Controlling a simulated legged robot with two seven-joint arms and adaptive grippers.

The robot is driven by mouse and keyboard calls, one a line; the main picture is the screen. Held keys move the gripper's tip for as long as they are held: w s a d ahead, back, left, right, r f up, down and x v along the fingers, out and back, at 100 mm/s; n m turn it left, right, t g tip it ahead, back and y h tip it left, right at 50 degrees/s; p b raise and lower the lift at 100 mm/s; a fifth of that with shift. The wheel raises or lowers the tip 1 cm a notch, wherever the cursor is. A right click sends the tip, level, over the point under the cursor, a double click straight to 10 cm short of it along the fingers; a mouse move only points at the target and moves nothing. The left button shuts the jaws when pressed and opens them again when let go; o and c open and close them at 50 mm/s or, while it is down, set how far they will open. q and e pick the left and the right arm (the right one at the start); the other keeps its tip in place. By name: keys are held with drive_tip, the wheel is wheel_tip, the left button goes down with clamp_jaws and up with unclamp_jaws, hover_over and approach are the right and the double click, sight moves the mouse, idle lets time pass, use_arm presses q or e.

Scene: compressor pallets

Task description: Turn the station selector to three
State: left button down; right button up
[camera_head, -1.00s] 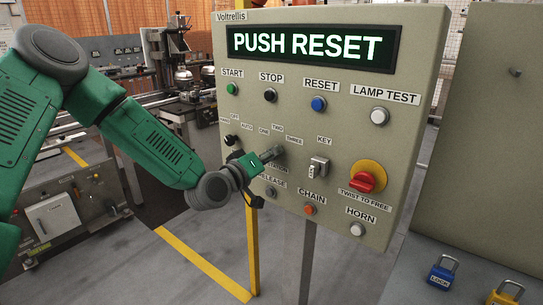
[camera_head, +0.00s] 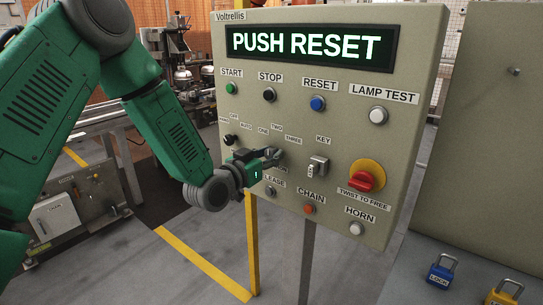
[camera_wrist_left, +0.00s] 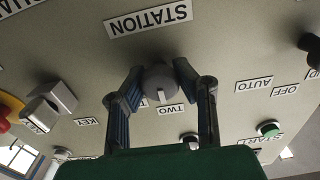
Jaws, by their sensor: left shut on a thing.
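The station selector (camera_wrist_left: 160,82) is a dark grey round knob with a light pointer mark. In the left wrist view, which is upside down, it sits below the STATION label (camera_wrist_left: 149,17), and its mark points roughly toward the TWO label (camera_wrist_left: 171,110). My left gripper (camera_wrist_left: 158,86) has a finger on each side of the knob and is shut on it. In the head view the left gripper (camera_head: 272,156) reaches the panel below the TWO and THREE labels (camera_head: 293,140) and mostly hides the knob. My right gripper is not in view.
The beige panel (camera_head: 400,150) has a display reading PUSH RESET (camera_head: 306,46). Close to the selector are the key switch (camera_head: 318,166), another black selector (camera_head: 230,140) and the orange CHAIN button (camera_head: 309,210). A red twist-to-free knob (camera_head: 362,180) is farther right. Padlocks (camera_head: 441,273) lie lower right.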

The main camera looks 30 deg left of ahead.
use_arm(q)
drive_tip(key=m, duration=0.2)
drive_tip(key=m+b, duration=0.1)
drive_tip(key=m, duration=0.1)
drive_tip(key=shift+s+f+m, duration=0.15)
drive_tip(key=shift+f+m, duration=0.15)
drive_tip(key=shift+f, duration=0.1)
drive_tip(key=shift+m+b, duration=0.65)
drive_tip(key=shift+m, duration=1.25)
drive_tip(key=c, duration=1.3)
unclamp_jaws()
drive_tip(key=shift+o, duration=0.7)
drive_tip(key=shift+a+r, duration=0.1)
drive_tip(key=shift+r, duration=0.05)
